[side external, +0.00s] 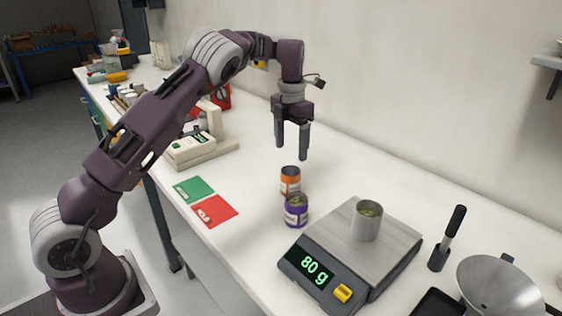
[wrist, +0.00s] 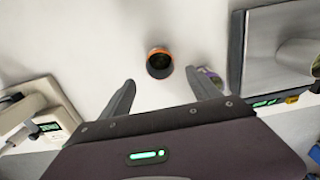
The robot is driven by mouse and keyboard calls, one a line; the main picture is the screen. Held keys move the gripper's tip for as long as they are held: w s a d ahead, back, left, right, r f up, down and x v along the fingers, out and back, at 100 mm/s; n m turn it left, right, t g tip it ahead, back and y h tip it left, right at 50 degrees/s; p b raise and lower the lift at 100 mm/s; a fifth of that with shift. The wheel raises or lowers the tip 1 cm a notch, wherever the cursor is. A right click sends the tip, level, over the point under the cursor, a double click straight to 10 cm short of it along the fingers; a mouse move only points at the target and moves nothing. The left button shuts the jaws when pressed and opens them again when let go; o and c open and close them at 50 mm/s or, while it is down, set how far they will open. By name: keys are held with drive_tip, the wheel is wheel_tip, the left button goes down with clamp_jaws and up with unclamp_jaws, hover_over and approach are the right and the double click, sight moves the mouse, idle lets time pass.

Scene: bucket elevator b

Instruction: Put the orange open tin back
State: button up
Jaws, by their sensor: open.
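The orange open tin (side external: 290,181) stands upright on the white bench, just behind a purple open tin (side external: 296,211). In the wrist view the orange tin (wrist: 159,62) shows from above, with a dark inside, ahead of and between the fingertips. My gripper (side external: 292,154) is open and empty, pointing down in the air above the orange tin. Its two fingers also show in the wrist view (wrist: 160,76). The purple tin (wrist: 209,76) is partly hidden there by the right finger. A green card (side external: 193,189) and a red card (side external: 215,210) lie flat on the bench to the left.
A scale (side external: 356,250) reading 80 g stands at right with a grey cup (side external: 367,220) on it. A beige device (side external: 197,146) stands at left. A black-handled tool (side external: 448,238) and a metal funnel (side external: 499,287) are at far right. Bench behind the orange tin is clear.

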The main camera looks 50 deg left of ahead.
drive_tip(key=s+d+r+m+t+h, duration=0.1)
drive_tip(key=s+d+r+m, duration=0.3)
drive_tip(key=s+r+m, duration=0.35)
drive_tip(key=s+d+r+m+t, duration=0.2)
drive_tip(key=s+d+r+m, duration=0.1)
drive_tip(key=s+r+m, duration=0.45)
drive_tip(key=s+d+f+m+t, duration=0.1)
drive_tip(key=s+d+m, duration=0.2)
drive_tip(key=s+m, duration=0.7)
drive_tip(key=s+d+f+m+t+y, duration=0.1)
drive_tip(key=s+d+f+m, duration=0.1)
drive_tip(key=s+m, duration=0.9)
drive_tip(key=shift+s+d+t, duration=0.3)
drive_tip(key=shift+s+d, duration=0.2)
drive_tip(key=shift+d, duration=0.35)
drive_tip(key=shift+f, duration=0.1)
